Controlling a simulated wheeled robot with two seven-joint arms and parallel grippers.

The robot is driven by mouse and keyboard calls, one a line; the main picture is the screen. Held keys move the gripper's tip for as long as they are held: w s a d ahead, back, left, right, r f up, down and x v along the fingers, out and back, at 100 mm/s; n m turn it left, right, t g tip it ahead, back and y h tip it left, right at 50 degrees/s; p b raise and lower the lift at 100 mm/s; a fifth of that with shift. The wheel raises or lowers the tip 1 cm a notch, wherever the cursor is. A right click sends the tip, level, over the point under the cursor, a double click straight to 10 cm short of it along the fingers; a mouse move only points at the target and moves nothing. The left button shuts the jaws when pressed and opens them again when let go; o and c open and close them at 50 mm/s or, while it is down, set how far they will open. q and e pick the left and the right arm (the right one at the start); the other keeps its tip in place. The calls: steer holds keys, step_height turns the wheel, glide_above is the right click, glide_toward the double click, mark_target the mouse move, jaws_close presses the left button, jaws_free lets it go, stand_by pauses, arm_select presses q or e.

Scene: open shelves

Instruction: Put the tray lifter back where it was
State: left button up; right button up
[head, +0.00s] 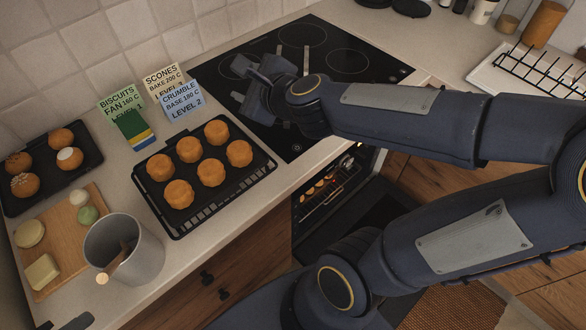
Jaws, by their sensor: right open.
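My right gripper (243,82) reaches over the black hob (345,95) from the right, with its fingers apart. A slim pale grey metal piece (306,60) shows on the hob just beyond the gripper, and a second pale strip is beside it. They may be parts of the tray lifter; its full shape is hidden behind my gripper and wrist. I cannot tell whether the gripper touches it. I do not see my left gripper clearly.
A black tray (180,224) of several orange-brown bakes stands left of the hob, before the recipe cards (163,80). A grey pot (143,262), a wooden board (77,263) and a dark tray (84,164) crowd the left. The oven (372,168) below stands open. A wire rack (535,72) is right.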

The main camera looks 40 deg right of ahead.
steer(key=s+a+f+n+g+y, duration=0.1)
steer(key=s+f+n+g, duration=0.3)
steer(key=s+n, duration=0.6)
steer(key=s+a+f+n+g+y, duration=0.2)
steer(key=s+f+n+g, duration=0.2)
steer(key=s+n, duration=0.5)
steer(key=f+n, duration=0.1)
steer(key=n, duration=0.5)
steer(key=shift+s+a+n+y, duration=0.3)
steer(key=shift+s+a+n, duration=0.05)
steer(key=shift+a+n, duration=0.05)
